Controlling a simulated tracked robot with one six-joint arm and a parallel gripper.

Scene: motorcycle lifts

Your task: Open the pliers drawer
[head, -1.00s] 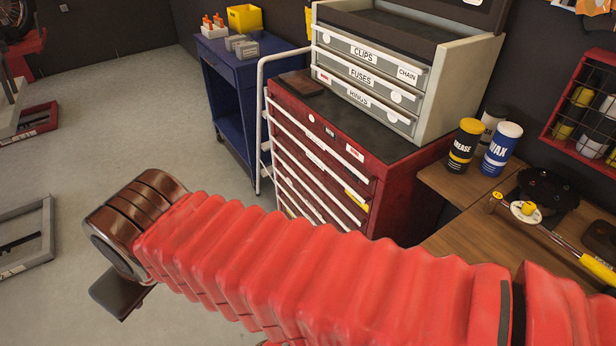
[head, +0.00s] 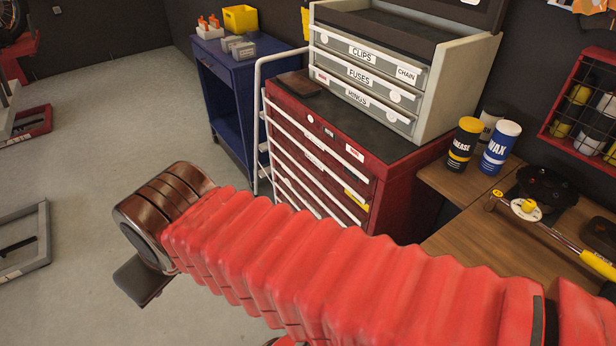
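A red tool cabinet (head: 405,190) stands in the middle of the head view. Its front has several drawers with long white handles, and all that show look shut. The lower drawers are partly hidden behind my red-sleeved arm. A yellow label (head: 356,198) and small white labels sit on the drawer fronts, too small to read, so I cannot tell which is the pliers drawer. My arm reaches across the front of the cabinet to the left. The arm's brown end joint is left of the cabinet, over the floor. The gripper's fingers cannot be made out.
A grey drawer box (head: 449,95) labelled clips, fuses, rings and chain stands on the cabinet. A blue cart (head: 228,90) is behind left. A wooden bench (head: 480,246) with grease and wax cans is at right. The floor (head: 90,130) at left is mostly clear.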

